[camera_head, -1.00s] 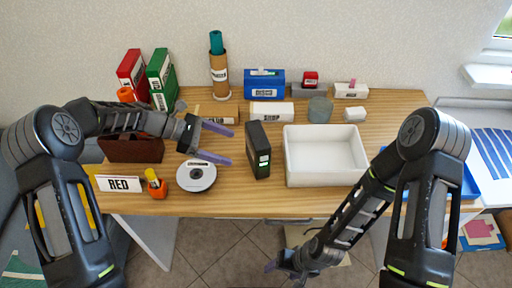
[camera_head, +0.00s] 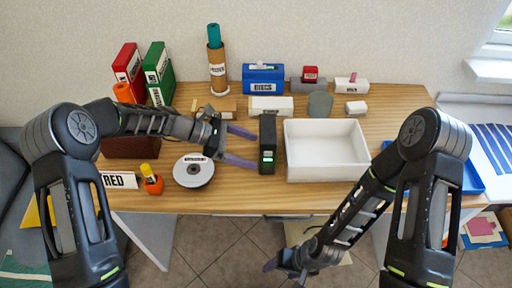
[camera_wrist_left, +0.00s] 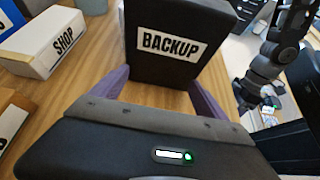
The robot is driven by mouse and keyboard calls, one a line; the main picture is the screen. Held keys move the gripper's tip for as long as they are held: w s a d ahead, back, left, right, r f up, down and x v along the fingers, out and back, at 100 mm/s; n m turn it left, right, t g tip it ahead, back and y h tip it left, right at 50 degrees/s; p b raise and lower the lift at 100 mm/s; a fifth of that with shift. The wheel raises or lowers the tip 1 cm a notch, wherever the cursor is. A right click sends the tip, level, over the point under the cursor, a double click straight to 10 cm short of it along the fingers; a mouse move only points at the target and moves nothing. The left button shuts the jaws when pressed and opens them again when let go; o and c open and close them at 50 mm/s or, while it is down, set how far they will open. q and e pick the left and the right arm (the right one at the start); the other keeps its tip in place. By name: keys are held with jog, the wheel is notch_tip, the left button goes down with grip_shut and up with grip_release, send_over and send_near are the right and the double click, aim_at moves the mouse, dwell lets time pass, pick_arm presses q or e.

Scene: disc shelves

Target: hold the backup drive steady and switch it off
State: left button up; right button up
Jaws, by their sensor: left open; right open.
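The backup drive (camera_head: 268,130) is a black upright box on the table, just left of the white tray. A small lit green-white panel shows on its near face. In the left wrist view the drive (camera_wrist_left: 222,22) shows a white BACKUP label. My left gripper (camera_head: 256,152) is open at the drive's left side, its two purple fingers pointing at the drive, one farther back and one nearer. Whether the fingers touch it I cannot tell. My right gripper (camera_head: 282,265) is open and empty, low in front of the table's front edge. No switch can be made out clearly.
The white tray (camera_head: 326,177) stands close on the drive's right. A disc (camera_head: 193,171) lies left of the drive, below my left gripper. A SHOP box (camera_wrist_left: 45,42) and blue box (camera_head: 263,78) stand behind. The table (camera_head: 240,202) is clear in front of the drive.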

pick_arm(q)
jog(key=shift+x, duration=0.85)
jog(key=shift+c, duration=0.5)
grip_shut()
jog(key=c, duration=1.8)
grip_release()
jog(key=o, duration=1.6)
